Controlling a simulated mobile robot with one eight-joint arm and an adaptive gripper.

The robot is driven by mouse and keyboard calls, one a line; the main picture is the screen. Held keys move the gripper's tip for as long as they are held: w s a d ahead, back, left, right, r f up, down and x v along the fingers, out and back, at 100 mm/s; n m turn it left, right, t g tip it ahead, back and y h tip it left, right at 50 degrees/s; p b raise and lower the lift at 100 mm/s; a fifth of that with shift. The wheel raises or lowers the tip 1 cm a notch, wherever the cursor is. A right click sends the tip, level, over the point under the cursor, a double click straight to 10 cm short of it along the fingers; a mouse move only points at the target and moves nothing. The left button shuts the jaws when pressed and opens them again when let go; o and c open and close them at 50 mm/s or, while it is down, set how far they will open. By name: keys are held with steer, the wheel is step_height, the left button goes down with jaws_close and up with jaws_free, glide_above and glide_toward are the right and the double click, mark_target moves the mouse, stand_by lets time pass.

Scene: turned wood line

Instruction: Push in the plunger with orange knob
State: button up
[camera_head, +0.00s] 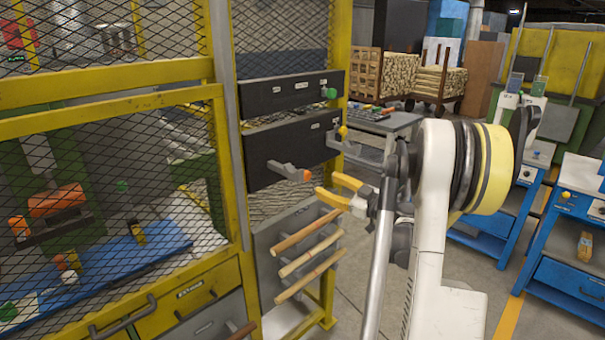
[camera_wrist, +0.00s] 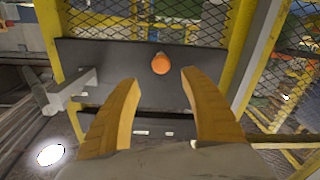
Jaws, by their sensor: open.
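The plunger with the orange knob (camera_head: 306,175) sticks out from a lower black panel (camera_head: 262,150). In the wrist view the orange knob (camera_wrist: 160,63) shows ahead, centred between the fingertips. My gripper (camera_head: 328,184) is open, with its yellow fingers spread just right of the knob in the head view. In the wrist view the two fingers (camera_wrist: 160,76) have nothing between them but the knob beyond. I cannot tell the exact gap between fingertips and knob.
A green knob (camera_head: 330,93) is on the upper panel, and a yellow knob (camera_head: 343,131) stands to the upper right. Wooden bars (camera_head: 308,256) jut out below. A yellow mesh guard (camera_head: 110,190) is at left. Floor at right is partly clear.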

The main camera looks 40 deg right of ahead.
mark_target(308, 177)
steer(key=w, duration=0.3)
steer(key=w+b, duration=0.1)
steer(key=w, duration=0.2)
steer(key=w+a+b, duration=0.1)
steer(key=w, duration=0.2)
steer(key=shift+w, duration=0.25)
jaws_close()
